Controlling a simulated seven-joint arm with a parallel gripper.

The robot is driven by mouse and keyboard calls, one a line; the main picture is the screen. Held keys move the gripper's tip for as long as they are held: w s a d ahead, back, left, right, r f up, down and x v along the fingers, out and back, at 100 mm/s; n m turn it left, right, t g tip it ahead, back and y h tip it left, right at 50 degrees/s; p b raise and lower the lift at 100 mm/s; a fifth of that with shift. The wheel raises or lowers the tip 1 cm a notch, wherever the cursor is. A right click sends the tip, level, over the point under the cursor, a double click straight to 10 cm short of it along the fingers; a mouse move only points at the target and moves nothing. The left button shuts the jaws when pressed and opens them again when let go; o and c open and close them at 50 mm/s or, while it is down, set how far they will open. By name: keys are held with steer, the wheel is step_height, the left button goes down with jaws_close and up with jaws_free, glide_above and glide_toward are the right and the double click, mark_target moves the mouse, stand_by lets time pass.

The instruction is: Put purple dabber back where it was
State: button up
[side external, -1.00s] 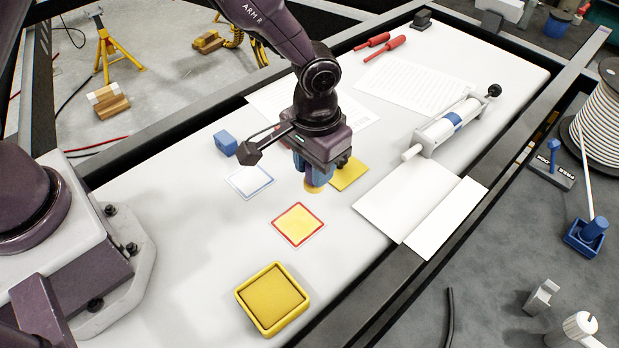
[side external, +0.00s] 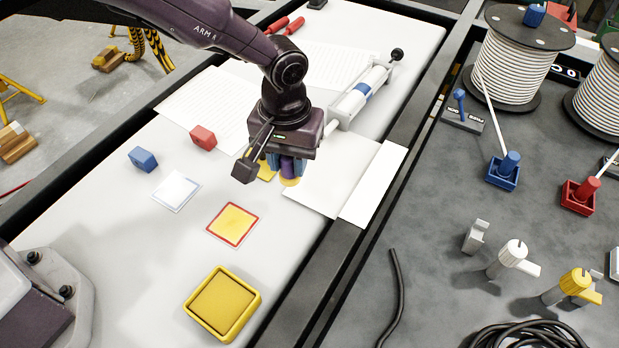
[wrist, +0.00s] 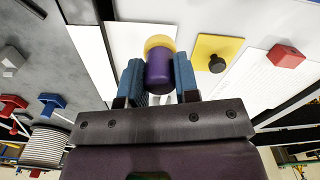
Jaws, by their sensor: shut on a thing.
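My gripper (side external: 287,166) is shut on the purple dabber (side external: 288,170), whose round yellow end points down over the left edge of the white sheets. I cannot tell whether that end touches the sheet. In the wrist view the purple dabber (wrist: 158,68) sits between the two blue fingers (wrist: 157,80), its yellow tip showing beyond them. A yellow square (side external: 266,171) is partly hidden behind my gripper; in the wrist view a black knob (wrist: 217,64) stands on it. The white sheets (side external: 330,175) lie flat beside it.
A red-edged yellow card (side external: 232,224), a white card (side external: 176,191) and a yellow tray (side external: 240,329) lie nearer. A blue block (side external: 143,159) and a red block (side external: 203,137) stand at left. A white roller device (side external: 352,103) is behind the sheets. A dark frame beam (side external: 345,235) borders the table's right.

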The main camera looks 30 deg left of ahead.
steer(key=w+f, duration=0.1)
steer(key=w+d+f, duration=0.1)
steer(key=f, duration=0.1)
steer(key=w+f, duration=0.1)
steer(key=shift+w+d+f, duration=0.1)
steer(key=shift+d+f, duration=0.2)
steer(key=shift+d, duration=0.1)
steer(key=shift+f, duration=1.5)
steer(key=shift+f, duration=0.1)
steer(key=o, duration=0.9)
steer(key=shift+f, duration=0.1)
step_height(320, 180, up, 12)
steer(key=shift+r, duration=0.2)
